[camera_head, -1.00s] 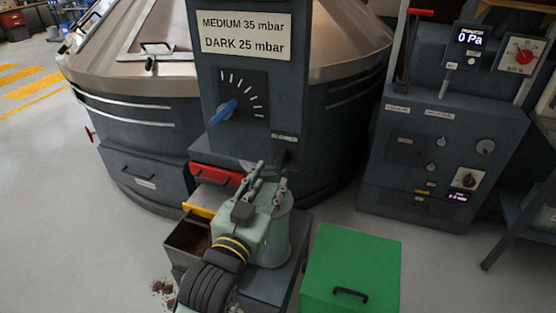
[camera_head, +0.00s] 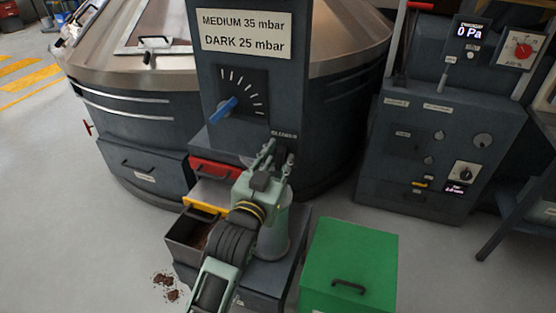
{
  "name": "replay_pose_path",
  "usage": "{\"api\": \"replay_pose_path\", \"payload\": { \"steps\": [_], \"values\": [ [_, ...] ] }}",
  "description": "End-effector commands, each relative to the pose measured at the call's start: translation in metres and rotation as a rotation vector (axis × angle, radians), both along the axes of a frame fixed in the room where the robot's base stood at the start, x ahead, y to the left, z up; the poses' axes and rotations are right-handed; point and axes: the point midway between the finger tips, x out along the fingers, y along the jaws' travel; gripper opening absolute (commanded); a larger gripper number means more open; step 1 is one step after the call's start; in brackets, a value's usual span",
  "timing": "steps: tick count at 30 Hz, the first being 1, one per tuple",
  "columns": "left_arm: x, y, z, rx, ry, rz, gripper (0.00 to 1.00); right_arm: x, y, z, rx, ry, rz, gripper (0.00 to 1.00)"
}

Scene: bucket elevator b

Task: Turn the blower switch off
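The blower switch (camera_head: 280,150) is a small dark part under the "BLOWER" label (camera_head: 284,134), low on the grey control column. My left gripper (camera_head: 279,152) reaches up to it from below. Its two fingers are apart, one on each side of the switch's place, and they hide much of it. I cannot tell whether they touch it or which way the switch is set. My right gripper is not in view.
A blue-handled dial (camera_head: 223,110) sits above on the column. A green box (camera_head: 350,262) stands right. A dark control cabinet (camera_head: 440,150) is farther right. Brown bits lie on the floor.

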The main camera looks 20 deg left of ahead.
Motion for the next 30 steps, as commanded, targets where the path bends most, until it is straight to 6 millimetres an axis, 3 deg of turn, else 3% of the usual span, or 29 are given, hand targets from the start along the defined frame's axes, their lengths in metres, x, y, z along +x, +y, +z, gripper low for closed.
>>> {"api": "replay_pose_path", "payload": {
  "steps": [9,27,28,30],
  "values": [
    [0.000,0.000,0.000,0.000,0.000,0.000,0.00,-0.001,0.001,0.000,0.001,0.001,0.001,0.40],
    [0.000,0.001,0.000,-0.134,0.006,-0.001,0.00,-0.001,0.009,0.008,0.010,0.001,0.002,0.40],
    [0.000,0.001,0.000,-0.134,0.006,-0.001,0.13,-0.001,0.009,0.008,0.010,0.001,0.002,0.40],
    [0.000,0.000,0.000,-0.134,0.005,-0.001,0.19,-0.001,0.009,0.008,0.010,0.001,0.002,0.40]
  ]
}}
